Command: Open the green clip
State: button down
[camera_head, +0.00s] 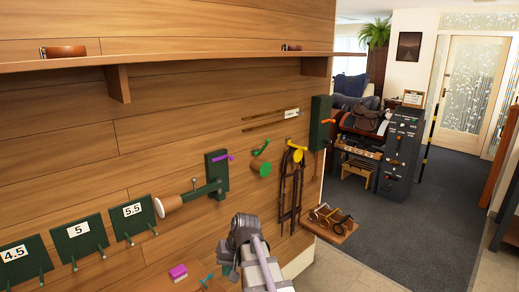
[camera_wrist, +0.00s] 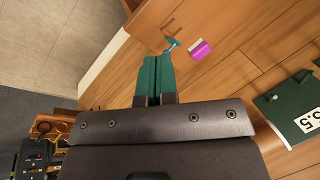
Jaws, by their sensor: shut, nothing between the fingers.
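My gripper (camera_head: 227,270) is at the bottom centre of the head view, in front of the wooden wall. In the wrist view its green fingers (camera_wrist: 155,75) are together with nothing between them. A small teal-green piece (camera_wrist: 172,46) shows just beyond the fingertips, apart from them in the picture; it also shows in the head view (camera_head: 207,280). I cannot tell which of the two green pieces is the clip, or whether either is open.
A magenta block (camera_head: 178,272) is beside the teal piece. A dark green plate with a purple lever (camera_head: 222,157) and a projecting arm are above left. Numbered green plates (camera_head: 80,238) line the lower left.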

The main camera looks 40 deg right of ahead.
jog(key=w+d+r+m+t+y, duration=0.2)
jog(key=w+d+m+t, duration=0.15)
jog(key=w+d, duration=0.55)
jog(key=w+d+r+m+t+h, duration=0.15)
jog(key=d+r+m+t, duration=0.35)
jog(key=d, duration=0.5)
jog(key=w+d+r+m+t+h+b, duration=0.1)
jog(key=d+r+m+t+h, duration=0.15)
jog(key=d+r+t, duration=0.6)
jog(key=w+d+r+m+t+h, duration=0.1)
jog(key=d+r+m+h, duration=0.25)
jog(key=d, duration=0.85)
jog(key=p, duration=0.4)
send_near(263, 147)
jog(key=w+d+r, duration=0.2)
jog(key=w+r, duration=0.2)
jog(key=shift+w+r+y, duration=0.25)
jog(key=shift+w+y, duration=0.05)
jog(key=shift+y, duration=0.05)
jog(key=shift+d+b, duration=0.1)
jog(key=shift+b, duration=0.2)
